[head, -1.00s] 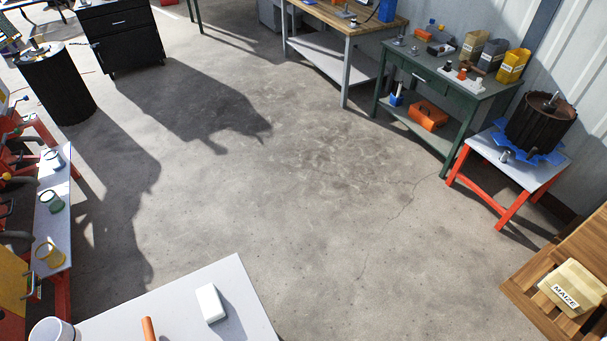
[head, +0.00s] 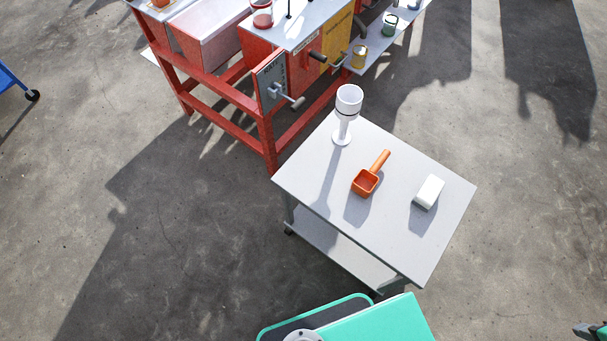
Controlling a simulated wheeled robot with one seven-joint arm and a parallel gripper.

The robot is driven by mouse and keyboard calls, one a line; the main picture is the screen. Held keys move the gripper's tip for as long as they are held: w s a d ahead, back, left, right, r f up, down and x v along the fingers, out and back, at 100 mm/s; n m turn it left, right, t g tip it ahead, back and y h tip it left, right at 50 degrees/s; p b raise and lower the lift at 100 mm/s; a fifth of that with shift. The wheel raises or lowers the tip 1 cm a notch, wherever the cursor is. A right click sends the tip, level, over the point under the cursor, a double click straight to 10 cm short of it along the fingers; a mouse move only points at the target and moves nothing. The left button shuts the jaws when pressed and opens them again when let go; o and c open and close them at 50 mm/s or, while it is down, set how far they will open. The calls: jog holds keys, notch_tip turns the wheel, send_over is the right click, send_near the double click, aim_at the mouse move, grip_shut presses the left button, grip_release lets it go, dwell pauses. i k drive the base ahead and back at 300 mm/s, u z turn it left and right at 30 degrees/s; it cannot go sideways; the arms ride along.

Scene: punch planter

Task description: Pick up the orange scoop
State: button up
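The orange scoop (head: 367,180) lies on the grey top of a small cart (head: 318,195) in the head view. Its square open bowl is toward the lower left and its handle points to the upper right. A white funnel-topped stand (head: 345,112) is to its upper left and a white block (head: 429,191) to its right, both apart from it. A dark piece at the lower right edge (head: 592,332) looks like part of my gripper, mostly cut off by the frame. It is far from the scoop, and its fingers cannot be made out.
A red-framed machine bench (head: 215,112) with a hopper, crank and jars stands behind the cart. The cart has a lower shelf (head: 330,250). Open concrete floor lies left and right of the cart. A blue wheeled thing (head: 15,85) is at the left edge.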

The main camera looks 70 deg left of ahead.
aim_at(365, 181)
jog(key=u, duration=3.65)
jog(key=i, duration=1)
